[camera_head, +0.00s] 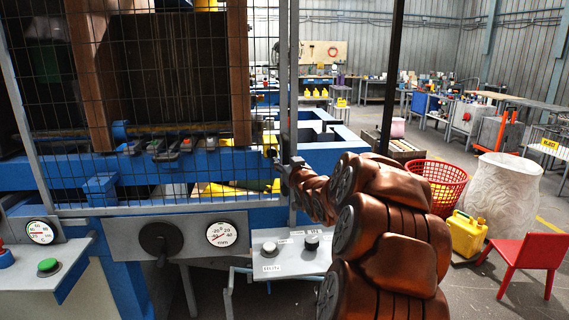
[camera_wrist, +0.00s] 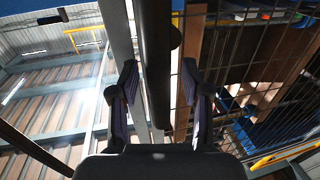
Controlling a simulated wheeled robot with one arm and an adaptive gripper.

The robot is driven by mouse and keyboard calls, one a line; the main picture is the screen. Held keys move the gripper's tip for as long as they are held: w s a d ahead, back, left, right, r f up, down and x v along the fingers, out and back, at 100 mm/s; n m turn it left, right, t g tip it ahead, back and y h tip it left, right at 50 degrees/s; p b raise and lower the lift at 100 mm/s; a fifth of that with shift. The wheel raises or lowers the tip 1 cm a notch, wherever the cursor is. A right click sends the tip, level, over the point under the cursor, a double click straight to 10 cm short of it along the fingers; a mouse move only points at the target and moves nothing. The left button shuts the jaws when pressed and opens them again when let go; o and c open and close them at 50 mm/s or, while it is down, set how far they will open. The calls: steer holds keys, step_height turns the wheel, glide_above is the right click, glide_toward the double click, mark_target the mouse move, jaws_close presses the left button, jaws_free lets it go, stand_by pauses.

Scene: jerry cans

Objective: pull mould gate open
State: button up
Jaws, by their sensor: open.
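The mould gate (camera_head: 180,60) is a wire-mesh panel in a grey metal frame, at the left in the head view; its mesh also shows at the right in the wrist view (camera_wrist: 265,50). It looks closed across the front of the moulding machine. A dark round bar (camera_wrist: 155,65), apparently the gate's handle, stands along the grey frame post. My gripper (camera_wrist: 160,85) is open, with one finger on each side of this bar. I cannot tell whether the fingers touch it. In the head view my arm hides part of my gripper (camera_head: 281,168) at the gate's right edge.
Below the gate are two dials, a black knob (camera_head: 160,239) and a small control panel (camera_head: 290,252). A red basket (camera_head: 440,184), yellow jerry can (camera_head: 466,234), white bag-like container (camera_head: 503,195) and red chair (camera_head: 528,256) stand at the right. Some floor is clear between them.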

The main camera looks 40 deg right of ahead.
jaws_close()
stand_by(0.3)
steer(key=shift+a, duration=0.2)
